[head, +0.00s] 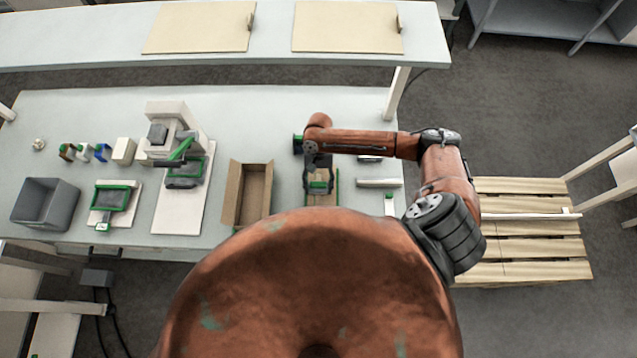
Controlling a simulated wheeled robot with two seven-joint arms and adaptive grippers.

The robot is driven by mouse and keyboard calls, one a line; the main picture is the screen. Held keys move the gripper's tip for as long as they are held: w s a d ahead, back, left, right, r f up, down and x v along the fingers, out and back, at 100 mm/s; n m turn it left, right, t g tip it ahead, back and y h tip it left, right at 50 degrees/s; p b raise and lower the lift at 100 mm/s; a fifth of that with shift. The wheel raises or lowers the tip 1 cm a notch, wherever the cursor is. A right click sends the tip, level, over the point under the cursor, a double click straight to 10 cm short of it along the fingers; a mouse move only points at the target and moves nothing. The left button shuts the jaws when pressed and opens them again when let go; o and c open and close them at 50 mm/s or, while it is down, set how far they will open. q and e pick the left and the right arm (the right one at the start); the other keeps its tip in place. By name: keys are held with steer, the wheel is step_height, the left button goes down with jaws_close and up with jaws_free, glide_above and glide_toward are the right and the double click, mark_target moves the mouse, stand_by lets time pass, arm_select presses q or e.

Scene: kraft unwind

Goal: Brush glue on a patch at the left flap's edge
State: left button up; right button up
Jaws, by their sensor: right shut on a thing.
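An open kraft carton (250,197) stands on the table in the middle of the head view, its top open. Its left flap (232,192) spreads outward along the left side; a glue patch on it is too small to tell. My right gripper (318,183) points down to the right of the carton, apart from it. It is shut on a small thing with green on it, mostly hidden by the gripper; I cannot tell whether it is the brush. A flat tan piece (323,199) lies beneath the gripper. My left gripper is not in view.
Left of the carton stand a white press-like device (182,195), a green-framed tray (112,198), a grey bin (44,203) and several small bottles (84,152). A raised shelf (270,40) crosses the back. The table behind the carton (250,120) is clear.

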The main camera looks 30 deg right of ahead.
mark_target(319, 178)
steer(key=shift+s+a+p, duration=0.35)
steer(key=shift+s+p, duration=0.25)
steer(key=shift+s, duration=0.15)
steer(key=shift+s+a+f, duration=0.1)
steer(key=shift+s+a, duration=0.4)
steer(key=shift+s, duration=0.3)
steer(key=shift+s+a+r, duration=0.1)
steer(key=shift+s+a, duration=0.35)
steer(key=shift+s, duration=0.3)
steer(key=shift+s+a+f, duration=0.1)
steer(key=shift+s+a, duration=0.4)
steer(key=shift+s, duration=0.3)
steer(key=shift+s+a+r, duration=0.2)
steer(key=shift+s+a, duration=0.4)
steer(key=shift+s, duration=0.35)
steer(key=shift+w+d+f, duration=0.1)
steer(key=shift+w+d, duration=0.35)
steer(key=shift+w, duration=0.3)
steer(key=shift+w+d+f, duration=0.1)
steer(key=shift+w+d, duration=0.3)
steer(key=shift+w, duration=0.3)
steer(key=shift+w+d+r, duration=0.1)
steer(key=shift+w+d, duration=0.9)
steer(key=shift+w, duration=0.6)
steer(key=shift+w+d+f, duration=0.1)
steer(key=shift+w+d, duration=0.85)
steer(key=shift+w, duration=0.7)
steer(key=shift+w+d+r, duration=0.1)
steer(key=shift+w+d, duration=0.9)
steer(key=shift+w, duration=0.6)
